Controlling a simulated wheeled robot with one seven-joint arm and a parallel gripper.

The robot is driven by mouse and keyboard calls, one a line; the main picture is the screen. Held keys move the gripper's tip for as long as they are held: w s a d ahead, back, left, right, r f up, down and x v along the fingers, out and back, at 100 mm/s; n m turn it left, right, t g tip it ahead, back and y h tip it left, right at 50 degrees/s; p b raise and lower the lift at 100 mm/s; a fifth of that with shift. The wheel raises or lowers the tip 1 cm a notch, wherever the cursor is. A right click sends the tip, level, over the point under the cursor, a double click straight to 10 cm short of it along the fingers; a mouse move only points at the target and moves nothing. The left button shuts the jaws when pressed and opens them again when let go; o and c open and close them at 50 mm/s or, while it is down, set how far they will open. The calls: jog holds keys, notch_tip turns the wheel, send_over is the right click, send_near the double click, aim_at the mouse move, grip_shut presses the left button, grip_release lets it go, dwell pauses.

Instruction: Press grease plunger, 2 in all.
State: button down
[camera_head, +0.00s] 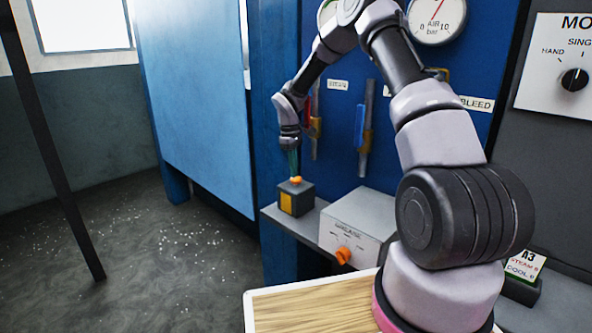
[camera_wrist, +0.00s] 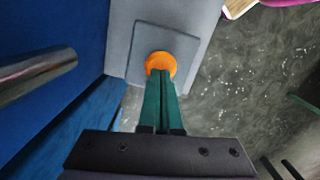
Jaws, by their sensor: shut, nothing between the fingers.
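The grease plunger appears to be the orange cap (camera_head: 296,180) on top of a small dark box (camera_head: 305,199) with a yellow front patch. In the wrist view the cap (camera_wrist: 160,61) is round and sits on a grey square top (camera_wrist: 140,45). My gripper (camera_head: 293,173) points down with its green fingers shut and empty. Its fingertips (camera_wrist: 161,77) are right at the cap and hide part of its near edge. I cannot tell whether they touch it or how far the cap is pressed in.
The box stands on a grey shelf (camera_head: 318,223). To its right is a pale labelled box (camera_head: 357,226) with an orange knob (camera_head: 343,255) on its front. Valve handles (camera_head: 362,125) and a metal bar (camera_wrist: 35,76) stand close by on the blue panel (camera_head: 340,155).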

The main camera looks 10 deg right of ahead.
jog(key=shift+f, duration=0.35)
jog(key=shift+w+a+r, duration=0.25)
jog(key=shift+w+a, duration=0.3)
jog(key=shift+w+a+r, duration=0.25)
jog(key=shift+w+a, duration=0.25)
jog(key=shift+w, duration=0.05)
jog(key=shift+r, duration=0.1)
notch_tip(320, 180, up, 11)
jog(key=shift+w+a+f, duration=0.2)
jog(key=shift+w+a, duration=0.15)
jog(key=shift+w, duration=0.05)
jog(key=shift+d, duration=0.25)
